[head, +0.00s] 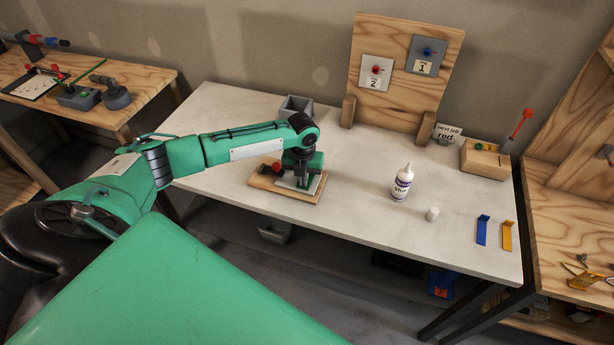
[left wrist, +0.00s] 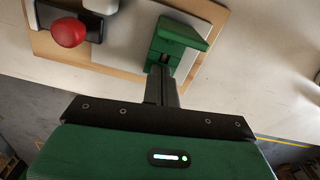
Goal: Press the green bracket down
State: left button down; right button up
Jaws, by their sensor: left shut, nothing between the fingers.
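The green bracket (left wrist: 180,40) shows in the left wrist view, on a pale grey plate (left wrist: 134,30) fixed on a wooden board (left wrist: 88,66). My left gripper (left wrist: 163,72) is shut and empty, its dark fingertips pointing at the bracket's near end. I cannot tell whether they touch it. In the head view my left gripper (head: 301,181) reaches down over the board (head: 262,183), and the bracket is mostly hidden behind it. My right gripper is not in view.
A red knob (left wrist: 68,32) on a dark base stands beside the plate. A grey bin (head: 295,106) is behind the board. A glue bottle (head: 402,182), white cap (head: 432,214), blue bracket (head: 482,230) and yellow bracket (head: 507,236) stand or lie to the right. The white table's (head: 350,215) middle is clear.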

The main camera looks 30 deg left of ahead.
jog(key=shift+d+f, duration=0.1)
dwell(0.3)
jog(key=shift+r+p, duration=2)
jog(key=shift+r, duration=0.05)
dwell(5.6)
